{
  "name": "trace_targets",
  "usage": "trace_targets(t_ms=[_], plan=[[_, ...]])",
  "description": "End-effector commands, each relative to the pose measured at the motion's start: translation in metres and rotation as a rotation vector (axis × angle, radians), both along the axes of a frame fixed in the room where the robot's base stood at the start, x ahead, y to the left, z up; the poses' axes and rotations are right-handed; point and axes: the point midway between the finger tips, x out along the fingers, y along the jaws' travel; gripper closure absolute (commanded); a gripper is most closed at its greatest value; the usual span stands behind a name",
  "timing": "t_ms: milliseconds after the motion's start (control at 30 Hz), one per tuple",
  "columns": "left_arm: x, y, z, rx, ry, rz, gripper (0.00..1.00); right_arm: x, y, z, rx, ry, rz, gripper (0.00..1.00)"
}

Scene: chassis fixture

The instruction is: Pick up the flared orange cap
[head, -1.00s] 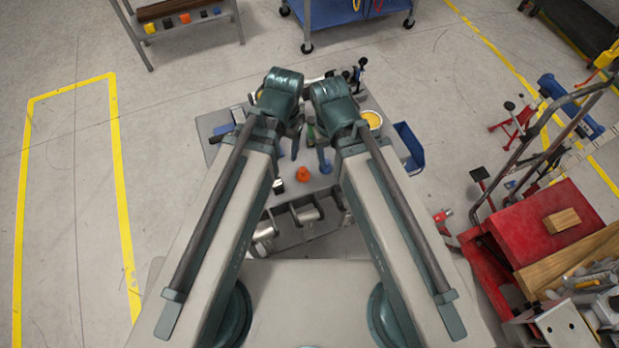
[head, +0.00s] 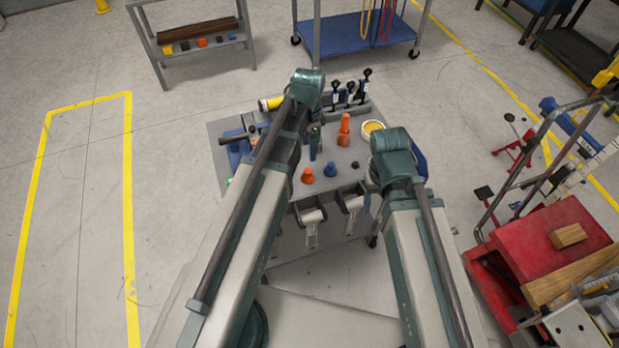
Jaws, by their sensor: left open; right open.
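The flared orange cap (head: 308,175) stands on the grey work table (head: 290,190) near its front edge, just left of a blue cap (head: 330,171). My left gripper (head: 314,141) hangs beyond the orange cap, partly hidden by its own arm. It is open and apart from the cap. My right gripper (head: 368,201) is to the right of the cap, mostly hidden under its own arm. It is open, and I see nothing held in it.
A tall orange piece (head: 343,131) stands behind the caps. A dark cap (head: 355,165) lies to their right. A yellow-filled round dish (head: 373,127) and black-handled toggle clamps (head: 350,93) are farther back. A red cart (head: 550,235) stands at right.

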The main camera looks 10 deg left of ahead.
Motion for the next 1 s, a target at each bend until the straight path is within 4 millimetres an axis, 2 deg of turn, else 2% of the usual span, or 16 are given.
trace_targets(t_ms=[33, 433, 533, 800, 1000], plan=[[0.000, 0.000, -0.012, 0.000, 0.000, 0.000, 0.34, 0.000, 0.000, -0.012, 0.000, 0.000, 0.000, 0.35], [0.000, 0.000, -0.069, 0.000, 0.000, 0.001, 0.34, 0.000, 0.000, -0.069, 0.000, 0.000, 0.000, 0.35], [0.000, 0.000, -0.075, 0.000, 0.000, 0.001, 0.34, 0.000, 0.000, -0.075, 0.000, 0.000, 0.000, 0.35], [0.000, 0.000, -0.077, 0.000, 0.000, 0.001, 0.34, 0.000, 0.000, -0.077, 0.000, 0.000, 0.000, 0.35], [-0.001, 0.002, -0.094, 0.000, 0.000, 0.001, 0.34, 0.000, 0.000, -0.094, 0.000, 0.000, 0.000, 0.35]])
